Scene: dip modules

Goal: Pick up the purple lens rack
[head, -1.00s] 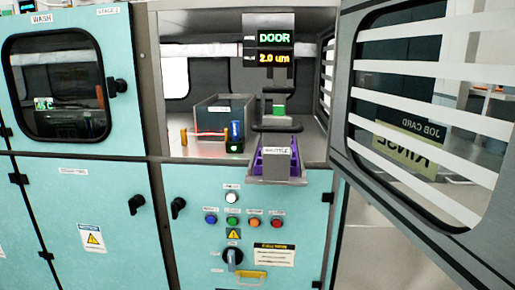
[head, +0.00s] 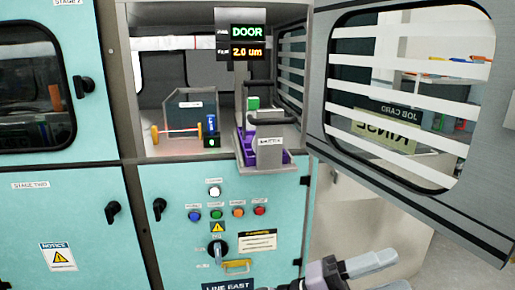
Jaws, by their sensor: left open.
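The purple lens rack (head: 244,148) sits in a grey shuttle tray (head: 262,170) at the front right of the open machine bay in the head view. The grey labelled shuttle block (head: 269,153) and its dark handle hide the middle of the rack. My left gripper (head: 390,273) is at the bottom edge, below and to the right of the rack. It is open, empty and well apart from the rack. Its arm is mostly out of frame. My right gripper does not show.
The window door (head: 318,125) stands open on the right. Inside the bay are a grey bin (head: 187,118) and a small black device (head: 212,140) with a blue top. A display (head: 248,42) hangs above. Buttons and a rotary knob (head: 217,247) are on the panel below.

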